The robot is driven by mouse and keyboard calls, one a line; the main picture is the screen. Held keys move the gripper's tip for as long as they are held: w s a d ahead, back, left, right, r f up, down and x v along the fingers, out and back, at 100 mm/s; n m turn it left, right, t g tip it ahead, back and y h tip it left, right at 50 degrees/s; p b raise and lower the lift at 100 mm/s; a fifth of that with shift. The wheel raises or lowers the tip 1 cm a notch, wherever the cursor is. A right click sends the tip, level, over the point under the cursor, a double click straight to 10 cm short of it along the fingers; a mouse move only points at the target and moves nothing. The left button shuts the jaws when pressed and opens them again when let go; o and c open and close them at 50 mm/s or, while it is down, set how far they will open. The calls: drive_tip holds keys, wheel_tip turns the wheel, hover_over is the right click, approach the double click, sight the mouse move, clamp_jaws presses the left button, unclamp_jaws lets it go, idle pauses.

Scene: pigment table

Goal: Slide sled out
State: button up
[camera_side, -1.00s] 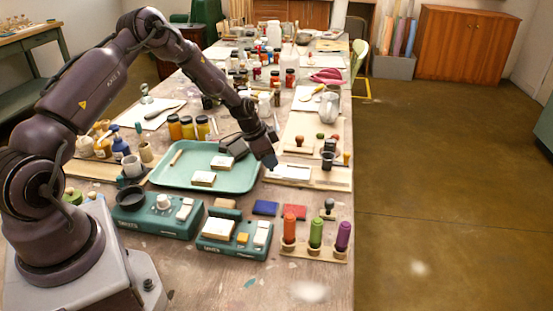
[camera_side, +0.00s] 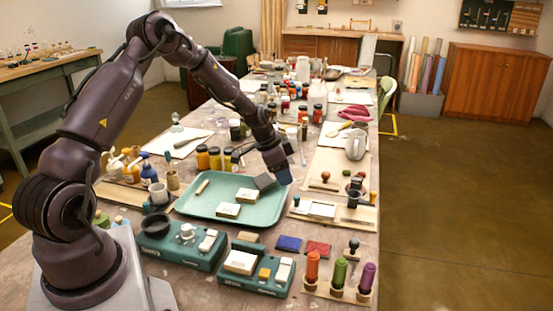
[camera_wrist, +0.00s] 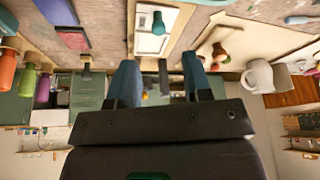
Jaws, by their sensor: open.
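I cannot tell for sure which part is the sled; the likeliest is a white plate (camera_side: 316,209) set in a wooden board, right of the green tray. In the wrist view the plate (camera_wrist: 150,45) shows with a small teal-tipped piece on it and wooden edges around it. My gripper (camera_wrist: 160,82) is open, its two blue fingers apart. A small grey upright piece (camera_wrist: 164,76) shows between the fingers; I cannot tell whether it is part of the sled. In the side view my gripper (camera_side: 284,178) hangs by the tray's right edge, left of the plate.
The green tray (camera_side: 262,214) holds two pale blocks. Blue (camera_side: 288,243) and red (camera_side: 318,248) pads lie in front of the board. Orange, green and purple handles (camera_side: 340,272) stand at the front right. A white mug (camera_wrist: 267,76) stands right of my fingers in the wrist view.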

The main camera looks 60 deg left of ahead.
drive_tip(key=v, duration=0.5)
drive_tip(key=shift+s+r, duration=0.15)
drive_tip(key=shift+r, duration=0.05)
drive_tip(key=s+d+r+n, duration=0.2)
drive_tip(key=s+d+r, duration=0.7)
drive_tip(key=s, duration=0.3)
drive_tip(key=s+d+r+n+t+y, duration=0.1)
drive_tip(key=s+d+r+n, duration=0.1)
drive_tip(key=s+d+r, duration=0.8)
drive_tip(key=shift+s+d+r+t+y, duration=0.25)
drive_tip(key=shift+s+r+t+y, duration=0.1)
drive_tip(key=shift+s, duration=0.75)
